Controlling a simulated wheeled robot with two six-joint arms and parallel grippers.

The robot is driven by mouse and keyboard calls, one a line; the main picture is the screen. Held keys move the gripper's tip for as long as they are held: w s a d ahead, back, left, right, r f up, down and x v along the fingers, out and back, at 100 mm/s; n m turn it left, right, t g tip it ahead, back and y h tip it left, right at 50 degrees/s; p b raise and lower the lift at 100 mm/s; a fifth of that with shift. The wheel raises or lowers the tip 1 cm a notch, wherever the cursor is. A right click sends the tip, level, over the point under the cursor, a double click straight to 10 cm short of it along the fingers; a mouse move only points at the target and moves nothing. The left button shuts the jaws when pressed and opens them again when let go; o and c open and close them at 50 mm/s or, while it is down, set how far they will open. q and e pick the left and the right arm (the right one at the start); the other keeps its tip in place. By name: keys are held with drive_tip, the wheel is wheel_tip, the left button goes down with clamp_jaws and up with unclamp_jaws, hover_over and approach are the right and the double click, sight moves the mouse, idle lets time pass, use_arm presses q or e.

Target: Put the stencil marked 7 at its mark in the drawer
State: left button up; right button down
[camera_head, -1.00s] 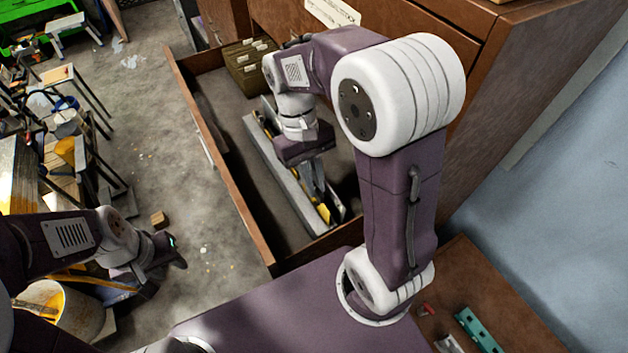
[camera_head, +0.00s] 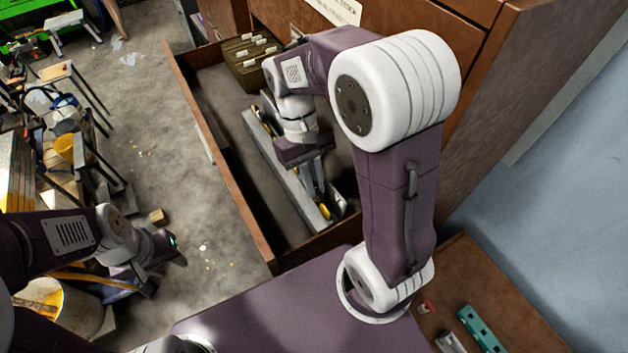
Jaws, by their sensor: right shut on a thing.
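The open drawer (camera_head: 222,178) holds a long grey rack (camera_head: 270,172) with yellow pieces near its front end. My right gripper (camera_head: 319,192) reaches down into the drawer at the rack's front end. It is shut on a thin piece, taken to be the stencil, which is mostly hidden by the fingers and rack. No 7 and no mark can be read. I cannot tell whether the piece touches the rack's floor. My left gripper (camera_head: 172,254) hangs over the floor at the left, away from the drawer; its finger opening is not clear.
Green file folders (camera_head: 250,62) stand at the drawer's back. The brown cabinet (camera_head: 490,130) rises behind my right arm. A teal piece (camera_head: 480,328) and a small red thing (camera_head: 427,306) lie on a wooden surface at lower right. Left are stools and a bucket (camera_head: 75,310).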

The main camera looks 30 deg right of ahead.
drive_tip(key=shift+f, duration=0.25)
drive_tip(key=c, duration=1.5)
unclamp_jaws()
drive_tip(key=shift+o, duration=0.5)
drive_tip(key=shift+a, duration=0.1)
drive_tip(key=shift+o, duration=0.4)
drive_tip(key=shift+o, duration=0.8)
drive_tip(key=shift+r, duration=0.1)
